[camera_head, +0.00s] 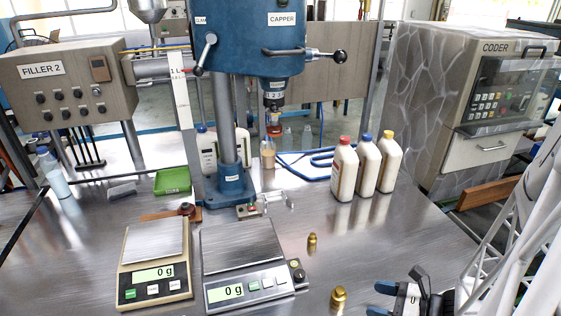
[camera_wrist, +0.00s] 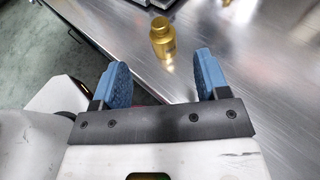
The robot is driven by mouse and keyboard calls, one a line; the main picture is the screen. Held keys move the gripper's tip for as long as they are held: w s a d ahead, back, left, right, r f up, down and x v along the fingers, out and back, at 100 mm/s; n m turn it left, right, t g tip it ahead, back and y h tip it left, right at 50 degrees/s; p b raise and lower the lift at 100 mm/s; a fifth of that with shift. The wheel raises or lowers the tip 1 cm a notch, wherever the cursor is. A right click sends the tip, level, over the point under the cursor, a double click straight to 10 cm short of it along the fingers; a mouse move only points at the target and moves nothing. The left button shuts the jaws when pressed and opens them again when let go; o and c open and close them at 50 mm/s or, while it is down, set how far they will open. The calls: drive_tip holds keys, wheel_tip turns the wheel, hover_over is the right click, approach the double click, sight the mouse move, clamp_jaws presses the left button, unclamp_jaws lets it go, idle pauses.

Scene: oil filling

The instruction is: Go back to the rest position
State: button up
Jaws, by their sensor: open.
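My gripper (camera_wrist: 160,82) is open and empty, its two blue fingers apart. In the head view my gripper (camera_head: 377,300) is at the bottom right, near the table's front edge. A brass-coloured weight (camera_head: 338,297) stands on the table a little to the left of the gripper. In the wrist view the weight (camera_wrist: 162,38) shows beyond the fingertips, not between them. A smaller brass weight (camera_head: 312,241) stands farther back. The rest position itself is not marked in any view.
Two scales, one beige (camera_head: 154,275) and one grey (camera_head: 243,282), both reading 0 g, stand at the left. The blue capper (camera_head: 235,183) stands behind them. Several white bottles (camera_head: 366,165) stand at the back right. The table (camera_head: 400,240) is clear right of the weights.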

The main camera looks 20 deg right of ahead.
drive_tip(key=n+g, duration=0.2)
drive_tip(key=g, duration=0.1)
drive_tip(key=w+a+r+n+g, duration=0.1)
drive_tip(key=n, duration=0.1)
drive_tip(key=shift+w+a, duration=0.1)
drive_tip(key=w+a+r+n+g+h, duration=0.2)
drive_tip(key=a+r+n+g+h, duration=0.1)
drive_tip(key=r+n, duration=0.3)
drive_tip(key=w+a+r+n+g+h, duration=0.2)
drive_tip(key=r+n+g+h, duration=0.15)
drive_tip(key=n, duration=0.35)
drive_tip(key=s+a+r+n+t+h, duration=0.2)
drive_tip(key=a+r+n, duration=0.7)
drive_tip(key=r, duration=0.5)
drive_tip(key=shift+s+a+r+n+t+h, duration=0.25)
drive_tip(key=shift+s+a+n+t+h, duration=0.15)
drive_tip(key=shift+s+a+h, duration=0.45)
drive_tip(key=shift+d, duration=0.15)
